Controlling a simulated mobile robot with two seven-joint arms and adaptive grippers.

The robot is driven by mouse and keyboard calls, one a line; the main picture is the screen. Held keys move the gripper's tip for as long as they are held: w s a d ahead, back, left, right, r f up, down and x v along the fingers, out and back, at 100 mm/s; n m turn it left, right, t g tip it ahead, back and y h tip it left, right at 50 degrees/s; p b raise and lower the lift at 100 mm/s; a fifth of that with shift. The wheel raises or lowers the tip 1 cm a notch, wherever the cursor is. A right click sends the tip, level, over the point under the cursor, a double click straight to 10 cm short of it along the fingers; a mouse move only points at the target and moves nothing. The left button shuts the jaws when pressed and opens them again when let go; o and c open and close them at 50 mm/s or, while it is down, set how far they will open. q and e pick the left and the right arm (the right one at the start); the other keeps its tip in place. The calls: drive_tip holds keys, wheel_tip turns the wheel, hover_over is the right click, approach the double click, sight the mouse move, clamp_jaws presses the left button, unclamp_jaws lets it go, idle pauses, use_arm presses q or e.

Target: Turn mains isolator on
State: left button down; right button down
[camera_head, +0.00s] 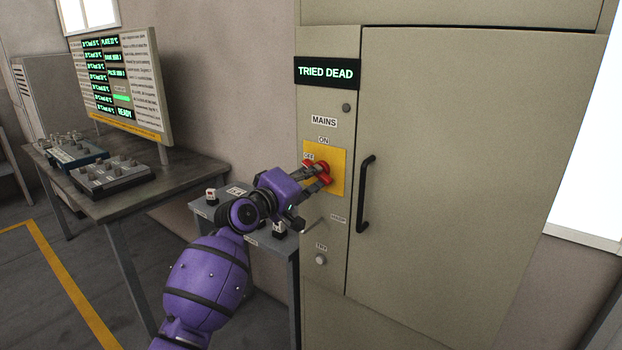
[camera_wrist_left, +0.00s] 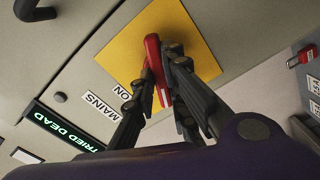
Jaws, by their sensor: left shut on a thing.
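The mains isolator is a red handle (camera_head: 326,180) on a yellow plate (camera_head: 338,157) on the front of a beige cabinet. Labels reading MAINS, ON and OFF sit above and beside it. My left gripper (camera_head: 322,173) is shut on the red handle. In the left wrist view the fingers (camera_wrist_left: 160,85) close around the red handle (camera_wrist_left: 154,58), in front of the yellow plate (camera_wrist_left: 185,25). The fingers partly hide the handle, so its exact angle is hard to tell. My right gripper is not in view.
A display reading TRIED DEAD (camera_head: 326,73) is above the isolator. A black door handle (camera_head: 365,194) stands out right of it. A small grey stand (camera_head: 293,262) with switches is below my left arm. A table (camera_head: 125,200) with control boxes and a screen (camera_head: 125,85) stands left.

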use_arm(q)
drive_tip(key=shift+m+b, duration=1.35)
drive_tip(key=shift+m, duration=4.95)
drive_tip(key=c, duration=1.8)
unclamp_jaws()
drive_tip(key=shift+o, duration=0.2)
